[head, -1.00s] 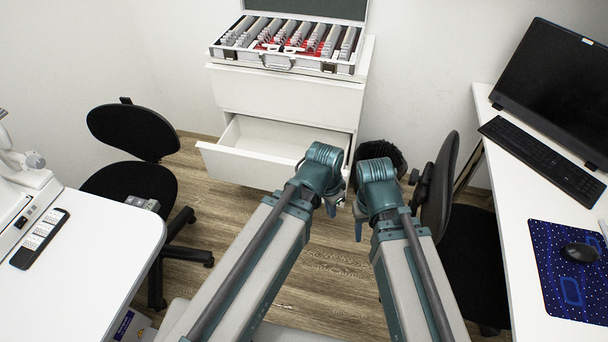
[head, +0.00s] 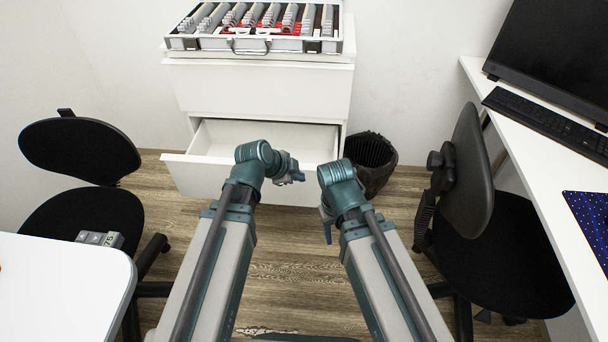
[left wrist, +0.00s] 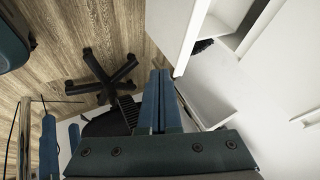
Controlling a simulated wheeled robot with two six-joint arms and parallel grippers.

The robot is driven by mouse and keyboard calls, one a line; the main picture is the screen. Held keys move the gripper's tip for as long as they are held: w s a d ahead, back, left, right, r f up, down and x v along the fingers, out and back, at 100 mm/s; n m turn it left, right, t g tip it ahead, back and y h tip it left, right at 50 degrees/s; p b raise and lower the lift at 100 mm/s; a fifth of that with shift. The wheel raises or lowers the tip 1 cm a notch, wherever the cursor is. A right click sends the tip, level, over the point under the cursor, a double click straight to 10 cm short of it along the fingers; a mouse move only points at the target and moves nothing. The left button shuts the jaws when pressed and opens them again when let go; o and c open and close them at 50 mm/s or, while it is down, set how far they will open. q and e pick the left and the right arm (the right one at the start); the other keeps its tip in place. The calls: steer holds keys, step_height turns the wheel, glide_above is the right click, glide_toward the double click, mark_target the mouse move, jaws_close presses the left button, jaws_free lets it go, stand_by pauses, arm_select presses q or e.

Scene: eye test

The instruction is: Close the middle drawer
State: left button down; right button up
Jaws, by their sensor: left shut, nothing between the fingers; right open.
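A white cabinet (head: 255,88) stands against the back wall. Below its shut upper drawer, a white drawer (head: 205,178) is pulled out, and its inside looks empty. My left gripper (head: 297,178) is shut and empty. It points right in the head view, over the right part of the drawer's front; I cannot tell whether it touches. In the left wrist view the shut blue fingers (left wrist: 160,98) point toward white panels, with nothing between them. My right gripper (head: 327,234) is open and empty, pointing down to the right of the drawer. My arms hide part of the drawer front.
An open case of lenses (head: 255,43) sits on the cabinet. A black bin (head: 372,160) stands right of the drawer. Black chairs stand left (head: 80,150) and right (head: 468,170). A white desk (head: 545,180) is at right, a white table (head: 60,275) at left.

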arm_select(q)
steer(key=w+d+f+b, duration=0.4)
steer(key=w+f+b, duration=0.3)
steer(key=w, duration=0.1)
steer(key=shift+w+f, duration=0.2)
steer(key=shift+f, duration=0.15)
steer(key=w, duration=2.2)
steer(key=shift+d, duration=0.3)
steer(key=shift+w+r, duration=0.1)
steer(key=shift+w, duration=0.1)
